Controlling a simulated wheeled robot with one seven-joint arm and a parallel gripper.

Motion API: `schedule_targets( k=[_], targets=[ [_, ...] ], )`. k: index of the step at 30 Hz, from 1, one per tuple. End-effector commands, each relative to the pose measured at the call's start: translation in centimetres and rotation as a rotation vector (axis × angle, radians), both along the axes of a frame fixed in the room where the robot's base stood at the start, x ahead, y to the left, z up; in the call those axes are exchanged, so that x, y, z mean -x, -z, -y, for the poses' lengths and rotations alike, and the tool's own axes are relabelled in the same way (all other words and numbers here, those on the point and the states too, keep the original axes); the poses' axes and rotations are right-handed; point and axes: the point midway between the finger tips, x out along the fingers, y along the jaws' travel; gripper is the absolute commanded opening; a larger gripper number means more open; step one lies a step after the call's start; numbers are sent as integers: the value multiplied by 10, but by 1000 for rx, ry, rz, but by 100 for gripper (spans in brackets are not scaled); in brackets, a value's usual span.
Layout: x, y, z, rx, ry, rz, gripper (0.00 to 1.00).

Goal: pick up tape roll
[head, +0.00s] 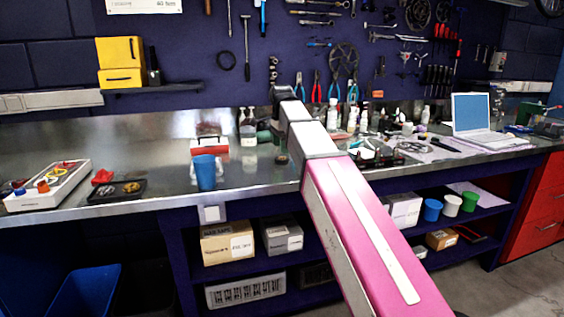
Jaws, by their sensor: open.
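A small dark round item with a lighter middle (281,159), which looks like the tape roll, lies on the metal bench just left of my arm. It is small, and I cannot be sure of it. My arm reaches up and away from the lower right.
A blue cup (204,172) and a red-and-white box (210,146) stand left of the round item. A black tray (117,196) with small parts and a white bin (48,187) are farther left. Bottles, tools and a laptop (476,115) crowd the right. Bare bench lies between tray and cup.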

Motion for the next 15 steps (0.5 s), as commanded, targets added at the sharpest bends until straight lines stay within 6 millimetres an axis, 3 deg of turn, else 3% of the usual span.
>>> schedule_targets(
  k=[5, 15],
  targets=[
    [-2, 10, 1, 0, 0, 0, 82],
    [-7, 51, 2, 0, 0, -1, 82]
  ],
)
